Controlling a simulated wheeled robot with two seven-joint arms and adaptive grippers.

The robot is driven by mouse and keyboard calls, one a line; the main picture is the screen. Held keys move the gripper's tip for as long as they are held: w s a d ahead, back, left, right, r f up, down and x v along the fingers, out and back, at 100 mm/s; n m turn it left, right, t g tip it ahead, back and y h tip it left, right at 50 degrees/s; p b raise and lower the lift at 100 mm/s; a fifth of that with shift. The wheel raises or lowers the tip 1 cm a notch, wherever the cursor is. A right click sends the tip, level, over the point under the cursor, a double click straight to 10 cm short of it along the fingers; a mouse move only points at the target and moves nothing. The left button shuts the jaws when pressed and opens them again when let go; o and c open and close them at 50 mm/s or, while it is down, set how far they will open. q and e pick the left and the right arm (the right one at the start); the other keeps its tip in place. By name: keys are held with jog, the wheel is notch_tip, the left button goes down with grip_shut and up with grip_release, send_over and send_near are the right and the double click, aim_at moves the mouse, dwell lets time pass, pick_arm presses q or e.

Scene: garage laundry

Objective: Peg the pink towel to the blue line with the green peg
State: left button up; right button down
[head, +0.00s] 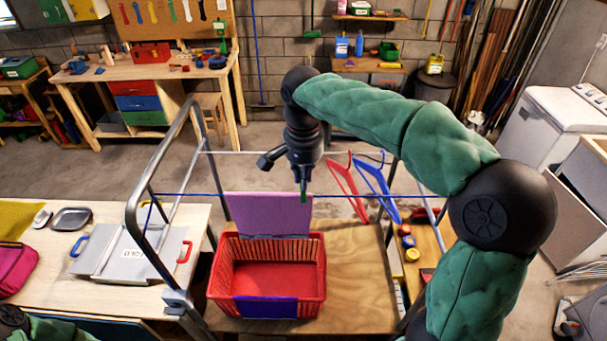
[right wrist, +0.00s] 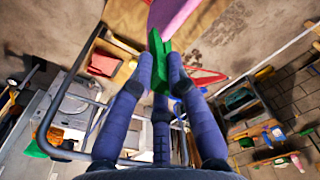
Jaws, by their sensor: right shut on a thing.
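The pink towel (head: 268,212) hangs at the blue line (head: 185,195), its top edge level with the line, above the red basket. My right gripper (head: 304,178) is just above the line at the towel's right top corner. It is shut on the green peg (head: 304,195), which points down at the line. In the right wrist view the peg (right wrist: 159,62) is between my fingers, with its far end by the pink towel (right wrist: 173,14). I cannot tell whether the peg straddles the towel and line. My left gripper is out of view.
A red basket (head: 218,268) with purple cloth (head: 265,307) at its front stands on the wooden table (head: 358,285). Red (head: 346,183) and blue (head: 381,190) hangers hang right of my gripper. A metal frame (head: 133,205) carries the line. A grey board (head: 125,250) lies left.

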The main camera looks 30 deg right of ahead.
jog(key=shift+s+f+b, duration=0.1)
jog(key=shift+f+b, duration=0.45)
jog(key=shift+f, duration=0.45)
jog(key=c, duration=1.1)
grip_release()
jog(key=shift+c, duration=0.2)
jog(key=shift+r, duration=0.15)
notch_tip(320, 180, up, 12)
jog(key=shift+s+a, duration=0.2)
